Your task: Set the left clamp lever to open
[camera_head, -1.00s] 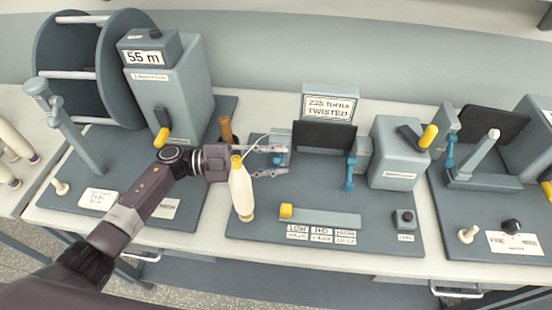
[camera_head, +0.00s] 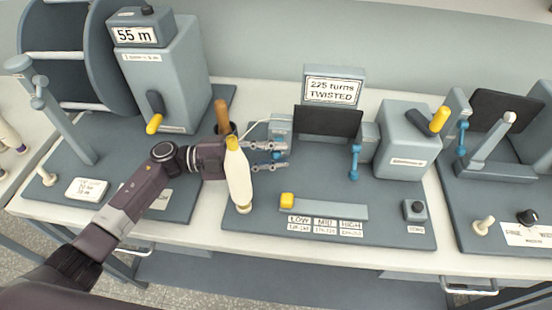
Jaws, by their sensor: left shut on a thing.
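The left clamp (camera_head: 281,125) is a grey-blue block at the left side of the dark panel on the middle station. Its blue lever (camera_head: 283,155) is largely hidden by my fingers. My left gripper (camera_head: 277,157) reaches in from the left and is shut on the lever, with its fingers above and below. The right clamp (camera_head: 368,137) has a blue lever (camera_head: 354,162) that hangs down, clear of my gripper. My right gripper is not in view.
A cream bobbin (camera_head: 239,178) with a yellow top stands close in front of my left wrist. A wooden handle (camera_head: 222,115) rises behind it. A grey box (camera_head: 403,145) with a yellow-tipped crank (camera_head: 439,120) stands at right. A slider with yellow knob (camera_head: 287,200) lies in front.

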